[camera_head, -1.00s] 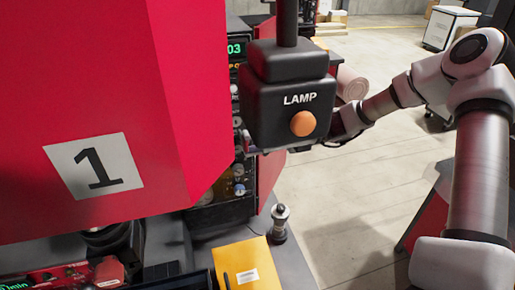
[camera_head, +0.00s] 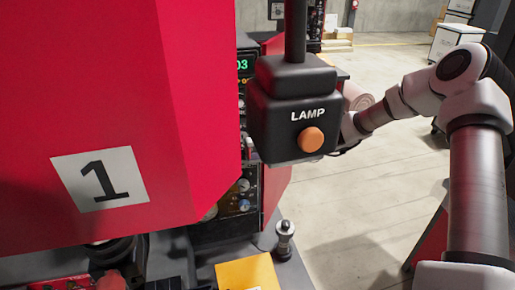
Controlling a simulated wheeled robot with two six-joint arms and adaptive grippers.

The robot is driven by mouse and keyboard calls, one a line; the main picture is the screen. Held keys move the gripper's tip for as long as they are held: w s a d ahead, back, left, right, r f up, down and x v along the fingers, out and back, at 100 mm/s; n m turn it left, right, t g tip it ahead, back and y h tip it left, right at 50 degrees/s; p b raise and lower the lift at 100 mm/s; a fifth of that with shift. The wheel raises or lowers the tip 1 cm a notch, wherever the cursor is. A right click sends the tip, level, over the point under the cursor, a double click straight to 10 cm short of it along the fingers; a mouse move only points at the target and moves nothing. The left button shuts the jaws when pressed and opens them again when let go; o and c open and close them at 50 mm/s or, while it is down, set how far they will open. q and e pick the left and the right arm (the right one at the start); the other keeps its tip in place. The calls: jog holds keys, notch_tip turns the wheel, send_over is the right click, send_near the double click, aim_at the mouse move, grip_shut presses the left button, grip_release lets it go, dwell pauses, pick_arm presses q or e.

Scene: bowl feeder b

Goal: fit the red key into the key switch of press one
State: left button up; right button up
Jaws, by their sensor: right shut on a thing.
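Press one is the big red machine with a white "1" plate (camera_head: 100,178) on its hood, filling the left of the view. Its control panel (camera_head: 238,205) with knobs and dials shows below the hood, partly covered. My right arm comes in from the right and reaches behind the black lamp box (camera_head: 292,90). Only the wrist end of my right gripper (camera_head: 347,133) shows beside the box. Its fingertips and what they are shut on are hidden. I cannot make out the red key or the key switch. My left gripper is not in view.
The lamp box with its orange button (camera_head: 311,139) hangs on a post in front of the panel. A small metal post (camera_head: 284,238) stands on the grey bench, next to a yellow-orange item (camera_head: 247,272). Open floor (camera_head: 350,210) lies to the right.

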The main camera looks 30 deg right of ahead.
jog(key=shift+w+p, duration=0.15)
jog(key=shift+p, duration=0.3)
dwell(0.6)
jog(key=shift+w+d+p, duration=0.15)
jog(key=shift+w+p, duration=0.5)
jog(key=shift+p, duration=0.05)
dwell(1.8)
jog(key=shift+w+d, duration=0.25)
jog(key=shift+w, duration=0.65)
dwell(3.5)
